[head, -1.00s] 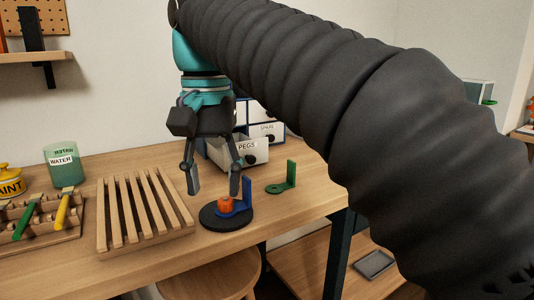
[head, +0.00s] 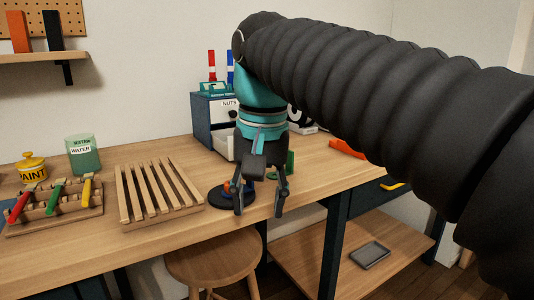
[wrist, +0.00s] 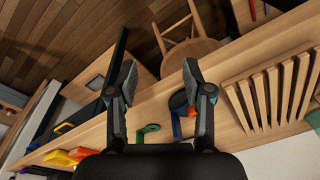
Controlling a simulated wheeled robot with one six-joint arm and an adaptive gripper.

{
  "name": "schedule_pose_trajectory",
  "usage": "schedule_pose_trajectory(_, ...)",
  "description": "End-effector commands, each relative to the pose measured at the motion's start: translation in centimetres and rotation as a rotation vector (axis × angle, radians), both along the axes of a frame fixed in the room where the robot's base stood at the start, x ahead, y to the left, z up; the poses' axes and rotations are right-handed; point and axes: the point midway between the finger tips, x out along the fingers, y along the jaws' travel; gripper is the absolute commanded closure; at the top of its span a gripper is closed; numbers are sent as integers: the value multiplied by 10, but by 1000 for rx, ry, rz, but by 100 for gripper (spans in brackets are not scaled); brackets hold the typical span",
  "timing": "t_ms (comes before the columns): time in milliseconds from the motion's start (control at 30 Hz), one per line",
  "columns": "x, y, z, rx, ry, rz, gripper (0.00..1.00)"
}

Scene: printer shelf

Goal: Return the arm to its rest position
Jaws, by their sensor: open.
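My gripper (head: 260,212) is open and empty in the head view, pointing down in front of the table's front edge. It also shows in the wrist view (wrist: 156,82), with its two fingers spread apart and nothing between them. My black sleeved arm spans the upper right of the head view. Behind the gripper, a dark round base (head: 219,197) stands on the table, with an orange piece and a blue bracket (wrist: 191,110) on it, partly hidden by a finger. A green bracket (wrist: 149,129) lies near it, apart from the fingers.
A slatted wooden rack (head: 190,205) and a holder with coloured-handled tools (head: 52,222) stand on the table (head: 130,258). A drawer cabinet (head: 204,125) is behind my gripper. A stool (head: 212,258) stands in front, and a grey tray (head: 370,254) lies on the lower shelf.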

Motion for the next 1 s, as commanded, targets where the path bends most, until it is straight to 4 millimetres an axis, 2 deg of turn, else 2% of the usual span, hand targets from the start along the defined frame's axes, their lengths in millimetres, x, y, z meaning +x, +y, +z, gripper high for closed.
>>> schedule_pose_trajectory(167,-10,-43,-32,17,-71,-2,50)
schedule_pose_trajectory(267,-20,-71,-59,22,-130,-1,50)
schedule_pose_trajectory(400,-39,-108,-102,14,-214,3,50)
schedule_pose_trajectory(600,-69,-149,-164,-20,-322,7,50)
schedule_pose_trajectory(700,-80,-161,-188,-40,-359,11,50)
schedule_pose_trajectory(800,-87,-167,-203,-53,-382,14,50)
schedule_pose_trajectory(1000,-91,-171,-211,-61,-394,17,50)
